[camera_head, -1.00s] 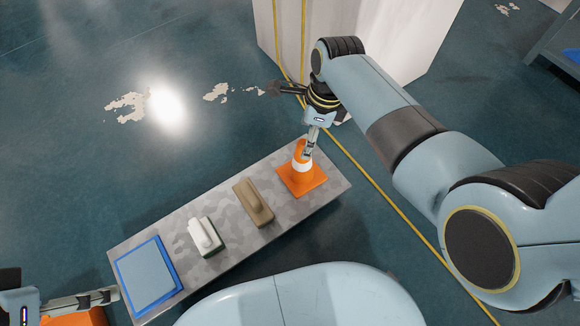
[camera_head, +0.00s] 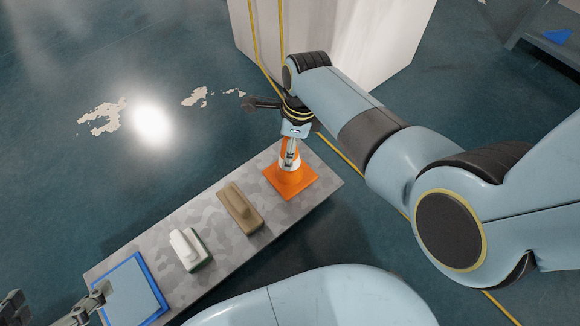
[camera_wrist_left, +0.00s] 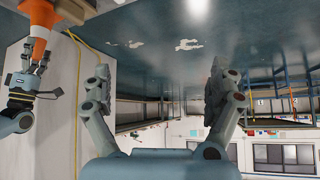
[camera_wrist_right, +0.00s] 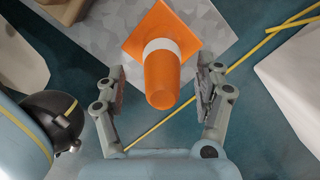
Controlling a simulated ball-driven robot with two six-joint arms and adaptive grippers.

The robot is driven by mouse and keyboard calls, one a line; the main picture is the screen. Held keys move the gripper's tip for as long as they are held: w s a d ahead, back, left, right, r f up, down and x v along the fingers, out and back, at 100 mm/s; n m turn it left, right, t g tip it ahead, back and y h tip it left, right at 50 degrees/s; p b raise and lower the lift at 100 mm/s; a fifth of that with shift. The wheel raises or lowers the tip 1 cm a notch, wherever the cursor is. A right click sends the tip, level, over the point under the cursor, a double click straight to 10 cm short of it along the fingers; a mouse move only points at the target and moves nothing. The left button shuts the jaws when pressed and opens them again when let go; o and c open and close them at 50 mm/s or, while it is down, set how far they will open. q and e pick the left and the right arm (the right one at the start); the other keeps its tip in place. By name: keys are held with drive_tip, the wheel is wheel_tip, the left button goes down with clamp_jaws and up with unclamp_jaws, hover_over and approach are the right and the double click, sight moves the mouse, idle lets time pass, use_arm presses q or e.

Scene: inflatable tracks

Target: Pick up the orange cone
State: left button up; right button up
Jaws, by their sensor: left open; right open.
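The orange cone (camera_head: 291,178) with a white band stands upright at the right end of a grey camouflage-patterned bench top. My right gripper (camera_head: 290,150) is above it, pointing down at its top. In the right wrist view the cone (camera_wrist_right: 162,72) lies between the two open fingers of my right gripper (camera_wrist_right: 162,92), with gaps on both sides. My left gripper (camera_head: 92,303) is open and empty near the blue pad at the lower left. In the left wrist view my left gripper's fingers (camera_wrist_left: 160,95) are wide apart, and the cone (camera_wrist_left: 38,30) shows at the upper left.
A white box-like block (camera_head: 340,45) stands behind the cone. A grey table (camera_head: 548,40) is at the upper right.

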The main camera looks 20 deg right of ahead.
use_arm(q)
drive_tip(key=f+t+b, duration=0.1)
drive_tip(key=s+f+t+b, duration=0.1)
drive_tip(key=t, duration=0.1)
drive_tip(key=shift+s+d, duration=0.25)
drive_tip(key=shift+d, duration=0.05)
use_arm(e)
drive_tip(key=f, duration=0.3)
drive_tip(key=shift+w+a, duration=0.25)
use_arm(q)
drive_tip(key=shift+r, duration=0.1)
use_arm(e)
drive_tip(key=c, duration=0.5)
use_arm(q)
drive_tip(key=shift+d+r, duration=0.1)
drive_tip(key=shift+r, duration=0.05)
use_arm(e)
clamp_jaws()
